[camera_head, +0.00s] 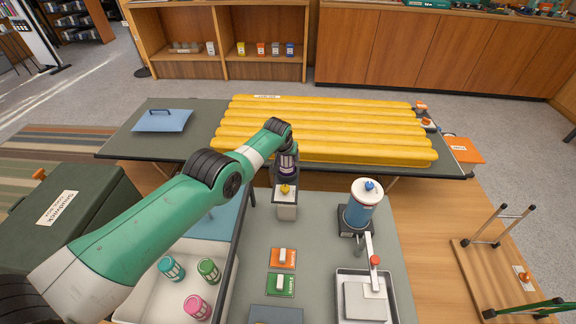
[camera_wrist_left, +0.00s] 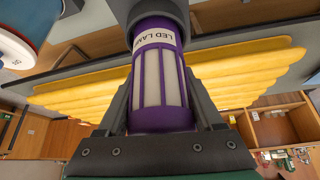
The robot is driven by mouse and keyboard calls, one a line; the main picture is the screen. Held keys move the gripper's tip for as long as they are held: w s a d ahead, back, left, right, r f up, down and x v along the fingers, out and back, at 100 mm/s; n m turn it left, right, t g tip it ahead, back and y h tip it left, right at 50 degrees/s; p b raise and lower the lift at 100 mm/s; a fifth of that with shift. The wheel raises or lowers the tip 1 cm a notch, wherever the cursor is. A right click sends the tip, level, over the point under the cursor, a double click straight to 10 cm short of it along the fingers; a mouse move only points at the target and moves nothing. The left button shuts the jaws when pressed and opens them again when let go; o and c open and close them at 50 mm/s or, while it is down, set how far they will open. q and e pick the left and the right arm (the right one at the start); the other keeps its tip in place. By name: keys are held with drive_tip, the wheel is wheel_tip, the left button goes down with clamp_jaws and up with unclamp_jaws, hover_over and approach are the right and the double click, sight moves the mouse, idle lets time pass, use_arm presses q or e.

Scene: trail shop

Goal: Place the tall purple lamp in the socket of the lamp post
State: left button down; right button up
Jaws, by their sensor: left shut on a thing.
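My left gripper (camera_head: 288,150) is shut on the tall purple lamp (camera_head: 289,164), which hangs upright in line above a pale, dark-topped stand with a yellow knob (camera_head: 286,208) on the grey table. This stand may be the lamp post. In the left wrist view the purple lamp (camera_wrist_left: 160,85), with a white label, sits between the gripper's fingers (camera_wrist_left: 163,105). A dark grey round piece meets its far end. I cannot tell whether that is the lamp's own cap or the socket. My right gripper is not in view.
A blue and white canister (camera_head: 361,208) and a tray with a metal plate (camera_head: 366,300) stand to the right. A white bin (camera_head: 150,305) with teal, green and pink lamps is at left. Orange and green switches (camera_head: 282,270) lie in front. A yellow ribbed pad (camera_head: 330,135) is behind.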

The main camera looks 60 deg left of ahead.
use_arm(q)
drive_tip(key=shift+f, duration=0.45)
drive_tip(key=shift+c, duration=0.2)
unclamp_jaws()
drive_tip(key=shift+r, duration=0.1)
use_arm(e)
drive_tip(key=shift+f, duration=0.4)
use_arm(q)
drive_tip(key=shift+r, duration=0.15)
drive_tip(key=p+v, duration=1.2)
drive_tip(key=p, duration=1.3)
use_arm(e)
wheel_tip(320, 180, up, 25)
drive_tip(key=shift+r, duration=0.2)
